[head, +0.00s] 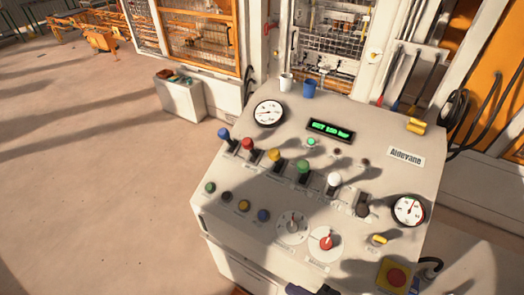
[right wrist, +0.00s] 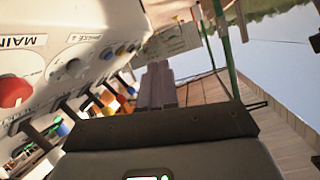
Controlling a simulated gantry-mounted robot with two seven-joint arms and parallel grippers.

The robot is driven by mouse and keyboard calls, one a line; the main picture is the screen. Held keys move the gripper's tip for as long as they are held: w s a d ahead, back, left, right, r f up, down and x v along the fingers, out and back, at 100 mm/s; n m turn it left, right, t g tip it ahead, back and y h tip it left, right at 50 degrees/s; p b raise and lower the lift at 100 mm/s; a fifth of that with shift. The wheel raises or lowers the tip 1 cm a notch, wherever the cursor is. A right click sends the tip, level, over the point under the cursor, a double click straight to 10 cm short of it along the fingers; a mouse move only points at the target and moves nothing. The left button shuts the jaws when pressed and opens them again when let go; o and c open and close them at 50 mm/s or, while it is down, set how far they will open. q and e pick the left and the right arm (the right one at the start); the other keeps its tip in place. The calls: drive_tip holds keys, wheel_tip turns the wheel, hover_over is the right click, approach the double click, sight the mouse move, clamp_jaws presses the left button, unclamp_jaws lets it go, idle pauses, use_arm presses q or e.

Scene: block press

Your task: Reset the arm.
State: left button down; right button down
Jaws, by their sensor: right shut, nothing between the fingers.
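My right gripper (right wrist: 158,70) is shut with nothing between its fingers, beside the sloping face of a control console. In the head view only a small dark part of that arm shows at the bottom edge. The pale console (head: 330,225) carries a row of levers with blue, red, yellow, green, white and dark knobs. A green-lit display (head: 330,130) sits near the top. My left gripper is not in view.
A yellow box with a red button (head: 394,275) is at the console's lower right. A low cabinet (head: 180,98) stands behind left. The floor at left is open.

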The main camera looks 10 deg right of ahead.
drive_tip(key=s+d+f+m+g+h, duration=0.1)
drive_tip(key=s+d+m+g+h, duration=0.3)
drive_tip(key=s+d+g+h, duration=0.2)
drive_tip(key=shift+s+d+f+g+h, duration=0.15)
drive_tip(key=shift+s+d+g+h, duration=0.25)
drive_tip(key=shift+s+d+h, duration=0.8)
drive_tip(key=shift+w+a, duration=0.2)
drive_tip(key=shift+w, duration=0.05)
idle(0.9)
